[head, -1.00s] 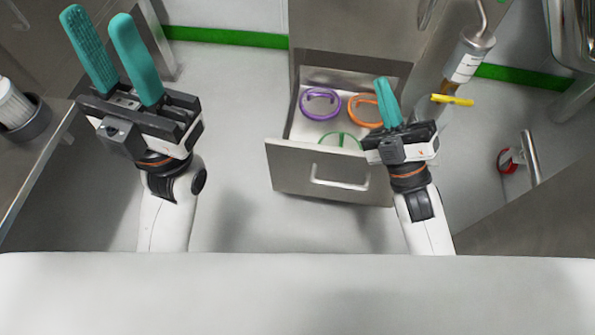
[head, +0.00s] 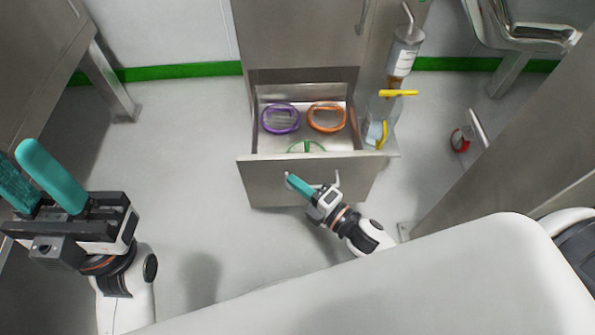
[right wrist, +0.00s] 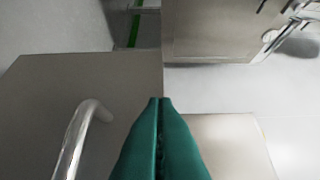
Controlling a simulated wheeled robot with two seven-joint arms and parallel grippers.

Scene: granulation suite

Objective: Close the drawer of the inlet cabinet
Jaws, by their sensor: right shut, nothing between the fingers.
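The inlet cabinet's drawer stands open, its grey front (head: 262,188) facing me and its inside in plain view. A bar handle (head: 337,180) is on the front; part of it is hidden behind my right gripper. My right gripper (head: 290,179) is shut and empty, with its teal fingertips at the drawer front by the handle. In the right wrist view the shut fingers (right wrist: 160,102) lie over a grey panel with a bar handle (right wrist: 72,145) to their left. I cannot tell whether they touch it. My left gripper (head: 30,175) is open and empty, far left of the drawer.
A purple ring (head: 281,119), an orange ring (head: 327,118) and a partly hidden green ring (head: 306,147) lie in the drawer. A bottle with yellow parts (head: 398,93) is beside the cabinet (head: 295,35). The floor left of the drawer is clear.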

